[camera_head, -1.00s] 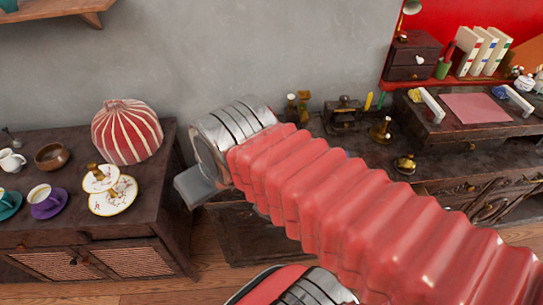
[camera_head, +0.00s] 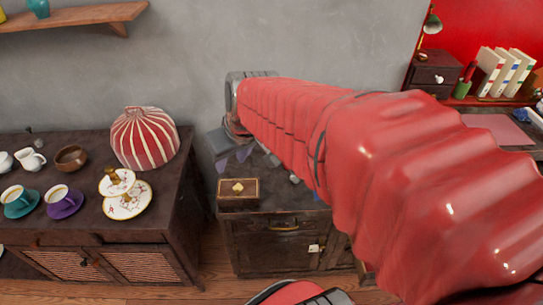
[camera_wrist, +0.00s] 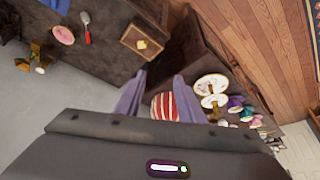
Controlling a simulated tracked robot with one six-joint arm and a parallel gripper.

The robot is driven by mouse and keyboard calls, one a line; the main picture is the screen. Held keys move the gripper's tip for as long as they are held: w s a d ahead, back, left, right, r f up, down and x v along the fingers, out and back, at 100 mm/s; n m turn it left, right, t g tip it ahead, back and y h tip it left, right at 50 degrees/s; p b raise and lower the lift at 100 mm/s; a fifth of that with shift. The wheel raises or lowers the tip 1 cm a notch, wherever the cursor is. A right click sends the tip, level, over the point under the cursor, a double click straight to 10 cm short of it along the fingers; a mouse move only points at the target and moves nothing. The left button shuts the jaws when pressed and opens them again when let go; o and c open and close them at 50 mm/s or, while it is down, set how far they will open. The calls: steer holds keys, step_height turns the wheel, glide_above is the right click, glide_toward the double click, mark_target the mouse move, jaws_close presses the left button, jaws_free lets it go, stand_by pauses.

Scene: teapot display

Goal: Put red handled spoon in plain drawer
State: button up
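A small tool with a red handle (camera_wrist: 88,38) and pale head, which looks like the red-handled spoon, lies on the dark counter in the wrist view. It is up and left of my gripper (camera_wrist: 159,78), clearly apart from it. My gripper is open, its two fingers spread with nothing between them. In the head view, my arm hides the spoon and most of the gripper. A dark drawer (camera_head: 283,228) with a bar handle is in the counter's front. A small drawer chest (camera_head: 430,75) bears a white heart. I cannot tell which drawer is the plain one.
A wooden box with a gold heart (camera_head: 238,193) stands at the counter's left front. A pink oval item (camera_wrist: 63,34) lies beside the spoon. The left cabinet holds a striped red cover (camera_head: 145,138), plates (camera_head: 127,201) and cups. A gap separates cabinet and counter.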

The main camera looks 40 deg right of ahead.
steer(key=w+d+f, duration=0.2)
steer(key=d+f, duration=0.4)
steer(key=d, duration=0.3)
steer(key=w+d+f+m, duration=0.1)
steer(key=w+d+f, duration=0.2)
steer(key=d+f, duration=0.4)
steer(key=w+d+f+m+h, duration=0.1)
steer(key=w+d+f, duration=0.2)
steer(key=d, duration=0.9)
step_height(320, 180, down, 4)
steer(key=shift+d+r+g, duration=0.15)
steer(key=shift+r+g, duration=0.05)
steer(key=shift+g, duration=0.2)
glide_toward(288, 167)
steer(key=shift+x, duration=0.95)
steer(key=shift+w+a+f, duration=0.15)
steer(key=shift+a, duration=0.1)
steer(key=shift+f, duration=0.15)
steer(key=shift+x, duration=2.5)
